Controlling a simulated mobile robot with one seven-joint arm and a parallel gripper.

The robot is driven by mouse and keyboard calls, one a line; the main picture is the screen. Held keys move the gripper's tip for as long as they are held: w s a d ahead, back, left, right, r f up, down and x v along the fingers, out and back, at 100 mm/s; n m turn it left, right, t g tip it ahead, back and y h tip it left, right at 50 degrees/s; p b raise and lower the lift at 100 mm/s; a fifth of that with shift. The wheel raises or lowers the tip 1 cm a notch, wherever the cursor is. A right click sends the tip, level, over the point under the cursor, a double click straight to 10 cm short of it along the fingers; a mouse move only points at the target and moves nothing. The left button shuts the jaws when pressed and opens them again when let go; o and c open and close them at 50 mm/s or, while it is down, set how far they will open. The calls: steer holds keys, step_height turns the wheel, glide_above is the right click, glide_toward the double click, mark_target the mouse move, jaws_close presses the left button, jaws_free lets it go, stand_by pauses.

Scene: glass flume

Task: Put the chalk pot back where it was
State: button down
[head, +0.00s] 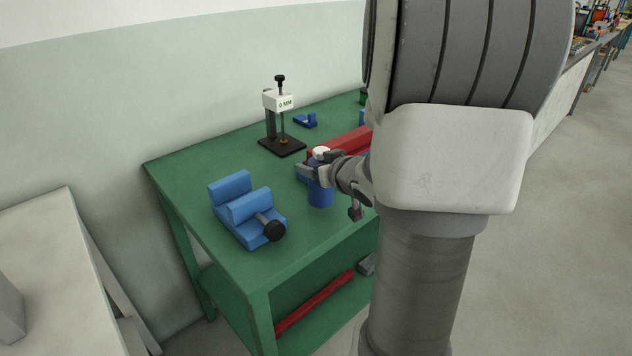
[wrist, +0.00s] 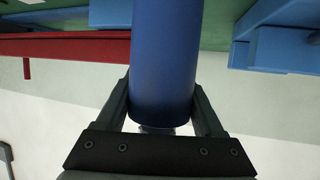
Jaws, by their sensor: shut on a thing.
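The chalk pot looks to be the blue cylinder (head: 320,194) with a white top, at the front part of the green table in the head view. My gripper (head: 318,169) is shut around its upper part from the right. In the wrist view, the blue pot (wrist: 164,60) runs between the two fingers of my gripper (wrist: 165,108), with something pale at its end. The pot looks roughly upright. I cannot tell whether its base touches the table.
A blue vise (head: 243,211) with a black knob stands left of the pot. A gauge stand (head: 282,145), a small blue block (head: 305,121) and a red bar (head: 341,142) are behind. The green tabletop (head: 185,165) is bare at the far left. My arm hides the table's right side.

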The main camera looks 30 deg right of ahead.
steer(key=shift+f+b, duration=0.55)
steer(key=shift+f, duration=0.95)
steer(key=shift+f, duration=0.1)
steer(key=shift+f, duration=0.15)
jaws_free()
steer(key=shift+r, duration=0.2)
